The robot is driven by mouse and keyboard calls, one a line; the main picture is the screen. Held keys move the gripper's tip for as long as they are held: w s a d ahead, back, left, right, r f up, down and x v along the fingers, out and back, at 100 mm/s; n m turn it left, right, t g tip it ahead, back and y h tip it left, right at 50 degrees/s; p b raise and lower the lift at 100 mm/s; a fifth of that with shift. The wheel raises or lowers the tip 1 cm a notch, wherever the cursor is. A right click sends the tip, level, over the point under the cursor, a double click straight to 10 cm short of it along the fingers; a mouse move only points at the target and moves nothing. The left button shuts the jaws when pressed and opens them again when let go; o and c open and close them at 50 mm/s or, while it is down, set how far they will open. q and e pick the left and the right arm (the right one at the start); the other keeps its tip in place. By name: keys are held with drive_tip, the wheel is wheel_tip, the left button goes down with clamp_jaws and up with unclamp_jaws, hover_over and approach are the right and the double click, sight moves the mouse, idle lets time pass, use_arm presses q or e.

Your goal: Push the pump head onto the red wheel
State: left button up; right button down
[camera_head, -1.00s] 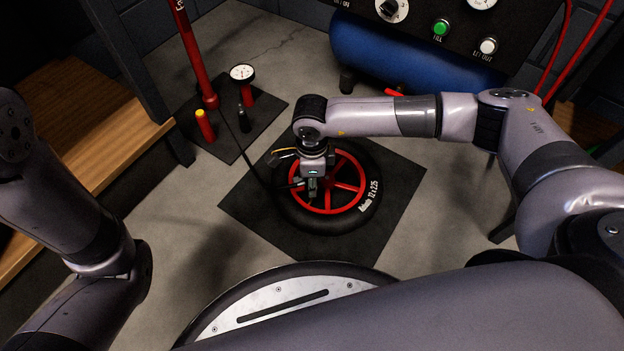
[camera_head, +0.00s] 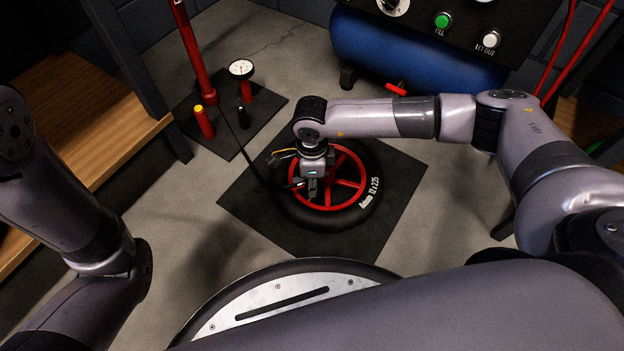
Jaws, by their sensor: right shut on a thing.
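The red wheel (camera_head: 347,183) with its black tyre lies flat on a dark mat (camera_head: 377,231) on the floor. My right gripper (camera_head: 310,194) points down over the left part of the wheel, at the rim. It is shut on a small dark piece, the pump head (camera_head: 299,184), which is mostly hidden by the fingers. A black hose (camera_head: 248,165) runs from there to the pump (camera_head: 192,45) at the upper left. I cannot tell whether the pump head sits on the valve. My left arm shows at the left; its gripper is out of view.
A second mat (camera_head: 228,146) at the upper left holds the pump, a gauge (camera_head: 241,69) and a red bottle with a yellow cap (camera_head: 203,121). A blue tank (camera_head: 410,50) stands behind the wheel. A wooden bench (camera_head: 85,130) is at the left. Floor below the mat is clear.

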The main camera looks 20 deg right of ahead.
drive_tip(key=shift+f, duration=0.35)
drive_tip(key=c, duration=1.2)
unclamp_jaws()
